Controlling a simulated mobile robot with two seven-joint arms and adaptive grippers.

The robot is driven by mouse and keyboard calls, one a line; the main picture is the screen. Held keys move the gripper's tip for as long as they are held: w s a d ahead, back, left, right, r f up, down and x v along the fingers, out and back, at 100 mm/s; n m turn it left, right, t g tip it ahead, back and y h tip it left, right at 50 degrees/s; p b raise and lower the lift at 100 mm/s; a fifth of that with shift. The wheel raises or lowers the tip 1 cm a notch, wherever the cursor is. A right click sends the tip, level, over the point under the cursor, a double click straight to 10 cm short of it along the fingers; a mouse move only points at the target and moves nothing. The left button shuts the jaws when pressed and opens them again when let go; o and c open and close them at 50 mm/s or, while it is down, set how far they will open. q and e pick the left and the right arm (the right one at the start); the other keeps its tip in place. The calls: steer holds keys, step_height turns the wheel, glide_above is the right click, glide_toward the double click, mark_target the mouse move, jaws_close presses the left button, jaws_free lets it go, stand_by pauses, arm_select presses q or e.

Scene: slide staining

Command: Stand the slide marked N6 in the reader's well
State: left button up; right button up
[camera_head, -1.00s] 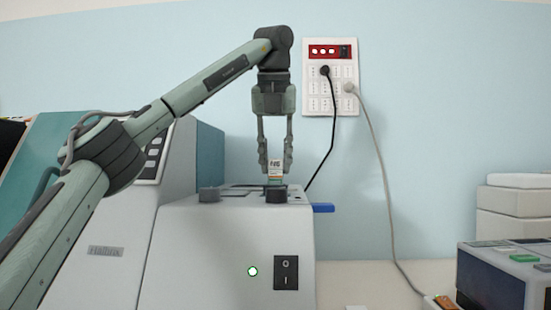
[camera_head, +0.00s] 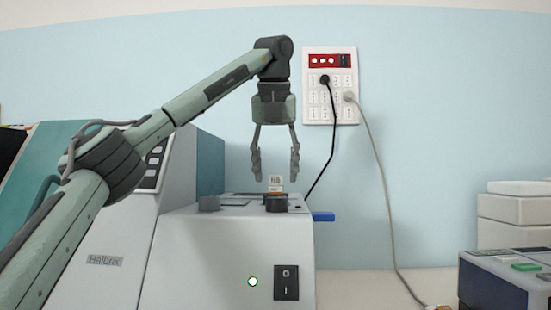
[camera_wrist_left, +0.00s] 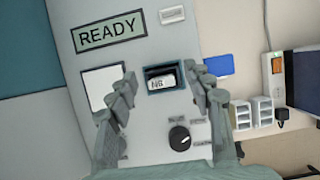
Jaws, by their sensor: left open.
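The slide marked N6 (camera_head: 276,181) stands in the reader's well, with its white label end sticking up. In the left wrist view its label (camera_wrist_left: 161,81) shows inside the dark-rimmed well (camera_wrist_left: 150,72); its lower part is hidden in the well. The reader (camera_head: 225,245) is the pale box with a round knob and a READY display (camera_wrist_left: 110,31). My left gripper (camera_head: 276,170) is open above the well, its fingers spread on both sides of the slide and apart from it. My right gripper is not in view.
A dark knob (camera_head: 276,203) stands on the reader's front top edge, close to the well. A blue tab (camera_head: 323,216) sticks out at the reader's right. A wall socket panel (camera_head: 331,105) with hanging cables is behind. Another device (camera_head: 500,285) stands at the right.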

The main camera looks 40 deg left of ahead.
arm_select(q)
steer(key=v, duration=1.2)
